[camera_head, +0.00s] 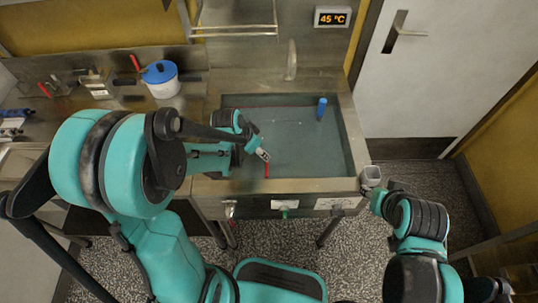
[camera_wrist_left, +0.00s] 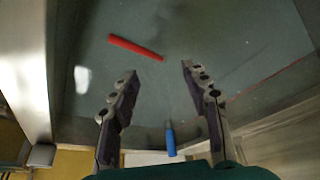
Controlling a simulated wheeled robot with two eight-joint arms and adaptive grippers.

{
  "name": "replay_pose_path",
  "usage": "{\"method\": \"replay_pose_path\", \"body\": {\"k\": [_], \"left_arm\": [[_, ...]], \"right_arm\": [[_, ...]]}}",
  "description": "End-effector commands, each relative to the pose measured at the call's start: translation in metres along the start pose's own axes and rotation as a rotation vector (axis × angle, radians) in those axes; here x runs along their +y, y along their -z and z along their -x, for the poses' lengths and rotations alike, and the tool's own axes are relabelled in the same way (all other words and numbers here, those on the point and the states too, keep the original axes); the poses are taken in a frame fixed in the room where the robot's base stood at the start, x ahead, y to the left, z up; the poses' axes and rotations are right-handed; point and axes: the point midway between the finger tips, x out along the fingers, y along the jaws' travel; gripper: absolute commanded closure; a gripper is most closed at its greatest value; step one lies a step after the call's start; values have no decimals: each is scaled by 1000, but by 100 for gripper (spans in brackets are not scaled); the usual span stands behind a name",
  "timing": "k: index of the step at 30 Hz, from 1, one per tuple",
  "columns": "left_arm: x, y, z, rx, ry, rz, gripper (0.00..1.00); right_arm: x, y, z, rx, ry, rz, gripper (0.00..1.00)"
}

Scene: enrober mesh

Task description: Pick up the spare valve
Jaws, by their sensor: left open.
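I cannot tell for sure which thing is the spare valve. A red bar (camera_head: 267,169) lies in the grey-blue basin of the sink (camera_head: 350,130), near its front wall; it also shows in the left wrist view (camera_wrist_left: 135,47). A blue cylinder (camera_head: 322,108) is at the basin's back right and shows in the left wrist view (camera_wrist_left: 170,138). My left gripper (camera_head: 263,154) is over the basin, close to the red bar. Its fingers (camera_wrist_left: 160,75) are apart with nothing between them; the bar lies beyond the tips. My right gripper (camera_head: 376,190) is by the sink's front right corner, its fingers unclear.
Metal fittings (camera_head: 97,83), some with red handles, and a white pot with a blue lid (camera_head: 162,80) stand on the left counter. A faucet (camera_head: 291,60) rises behind the basin. A white door (camera_head: 450,70) is at the right. The basin's right half is mostly clear.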

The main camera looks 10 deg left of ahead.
Motion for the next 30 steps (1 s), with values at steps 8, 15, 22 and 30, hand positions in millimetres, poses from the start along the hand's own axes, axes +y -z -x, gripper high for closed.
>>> {"method": "replay_pose_path", "body": {"k": [8,15,22,30], "left_arm": [[0,0,-30,-2,-7,-11,53],[0,3,-57,-3,-6,-12,53],[1,4,-83,-3,-6,-10,53],[1,5,-81,-2,-6,-9,77]], "right_arm": [[0,-7,-9,0,0,0,60],[0,-16,-22,0,0,0,60],[0,-22,-31,0,0,0,60],[0,-21,-30,0,0,0,60]]}}
